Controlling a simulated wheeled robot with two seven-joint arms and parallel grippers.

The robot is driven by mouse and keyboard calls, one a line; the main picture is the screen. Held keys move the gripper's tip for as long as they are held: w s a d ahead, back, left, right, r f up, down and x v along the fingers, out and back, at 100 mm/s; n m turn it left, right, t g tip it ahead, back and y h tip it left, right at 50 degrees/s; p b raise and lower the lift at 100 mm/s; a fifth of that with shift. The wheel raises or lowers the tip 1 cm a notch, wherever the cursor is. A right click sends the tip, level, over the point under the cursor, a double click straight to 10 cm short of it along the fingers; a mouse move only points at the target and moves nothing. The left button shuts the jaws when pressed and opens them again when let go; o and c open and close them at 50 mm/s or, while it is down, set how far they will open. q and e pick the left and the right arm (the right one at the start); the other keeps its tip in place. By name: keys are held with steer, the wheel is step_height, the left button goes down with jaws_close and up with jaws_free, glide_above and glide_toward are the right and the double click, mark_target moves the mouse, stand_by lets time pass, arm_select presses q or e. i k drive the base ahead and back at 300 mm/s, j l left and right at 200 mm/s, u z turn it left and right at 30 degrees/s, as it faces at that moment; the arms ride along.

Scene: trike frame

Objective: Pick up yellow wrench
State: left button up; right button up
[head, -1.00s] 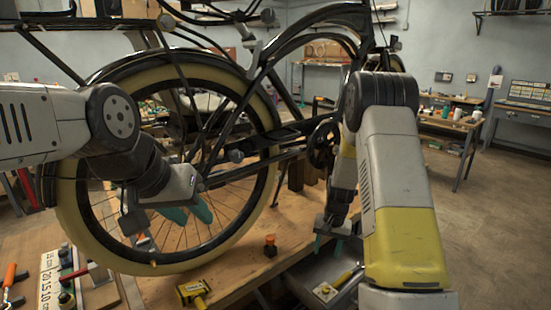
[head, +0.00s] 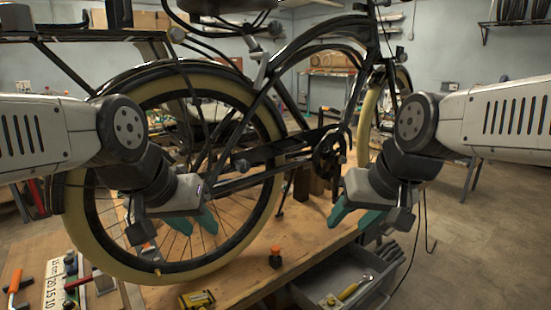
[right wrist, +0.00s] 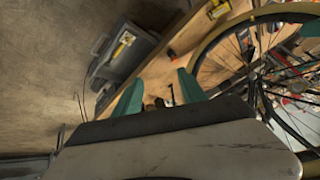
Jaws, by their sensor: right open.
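The yellow wrench (head: 354,288) lies in a grey open drawer or tray (head: 318,275) below the bench edge, at the bottom right of centre in the head view. It also shows at the upper left of the right wrist view (right wrist: 123,46), inside the grey tray. My right gripper (head: 354,214) is open and empty, with teal fingers apart. It is above and apart from the wrench, beside the bike's crank. In the right wrist view its fingers (right wrist: 160,90) have nothing between them. My left gripper (head: 192,220) is open and empty in front of the rear wheel.
A black bicycle with a cream-tyred rear wheel (head: 269,185) stands on the wooden bench (head: 240,278), close to both grippers. An orange-topped piece (head: 276,257) and a yellow tool (head: 196,299) lie near the bench's front edge. Open floor (head: 465,250) is at the right.

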mark_target(322, 304)
steer(key=u, duration=1.85)
steer(key=z, duration=2.55)
steer(key=i+l+z, duration=0.1)
steer(key=i+z, duration=0.2)
steer(key=i, duration=0.35)
